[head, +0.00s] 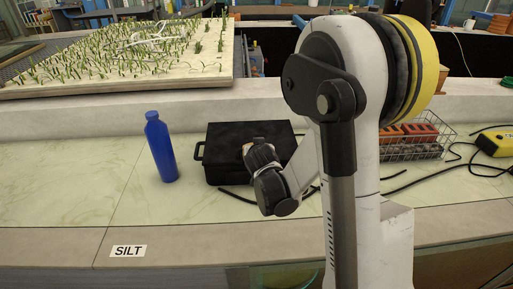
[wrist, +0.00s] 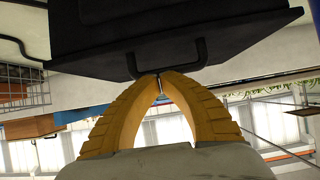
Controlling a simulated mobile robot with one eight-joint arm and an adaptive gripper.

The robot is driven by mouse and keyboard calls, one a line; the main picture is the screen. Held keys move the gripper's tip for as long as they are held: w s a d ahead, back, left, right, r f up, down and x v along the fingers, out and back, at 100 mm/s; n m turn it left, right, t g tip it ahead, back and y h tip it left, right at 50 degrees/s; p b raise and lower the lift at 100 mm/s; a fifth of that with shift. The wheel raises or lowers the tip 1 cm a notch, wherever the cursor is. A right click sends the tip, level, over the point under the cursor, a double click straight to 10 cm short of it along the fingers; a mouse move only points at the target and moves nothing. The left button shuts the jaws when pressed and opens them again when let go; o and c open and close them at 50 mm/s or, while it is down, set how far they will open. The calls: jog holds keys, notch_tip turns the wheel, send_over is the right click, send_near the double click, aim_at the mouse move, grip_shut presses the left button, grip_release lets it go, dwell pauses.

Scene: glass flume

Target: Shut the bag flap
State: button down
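The black bag (head: 226,138) looks like a boxy case with a flat top and stands on the pale counter in the head view. A handle shows on its left side. I cannot make out a separate flap edge. In the wrist view the bag (wrist: 90,35) fills the top, with a dark bar handle (wrist: 185,62) on its face. My gripper (wrist: 158,74) has two curved yellow fingers whose tips meet just below the handle in the picture; I cannot tell whether they touch it. Nothing is clearly held. In the head view my wrist hides the fingers and part of the bag.
A blue bottle (head: 160,147) stands left of the bag. A wire basket (head: 412,150) with orange-brown blocks is at the right, near a yellow device (head: 494,144) and black cables. A planted sand tray (head: 120,85) lies behind. The counter at left front is clear except the SILT label (head: 128,251).

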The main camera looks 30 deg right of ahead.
jog(key=shift+r, duration=0.1)
jog(key=shift+w+r+p, duration=0.1)
jog(key=shift+r+p, duration=0.2)
jog(key=shift+r, duration=0.05)
jog(key=r, duration=0.1)
jog(key=r+p, duration=0.2)
jog(key=shift+w+d, duration=0.2)
jog(key=shift+w, duration=0.05)
jog(key=s+a+f+p, duration=0.1)
jog(key=s+a, duration=0.3)
jog(key=s, duration=0.5)
jog(key=s+a+r+n+g+y, duration=0.2)
jog(key=s+a+r, duration=0.3)
jog(key=s, duration=0.5)
jog(key=s+a+r+n+g+y, duration=0.2)
jog(key=s+a+r, duration=0.3)
jog(key=s, duration=0.5)
jog(key=shift+s+a+n+y, duration=0.15)
jog(key=shift+a+n+y, duration=0.2)
jog(key=shift+a, duration=0.2)
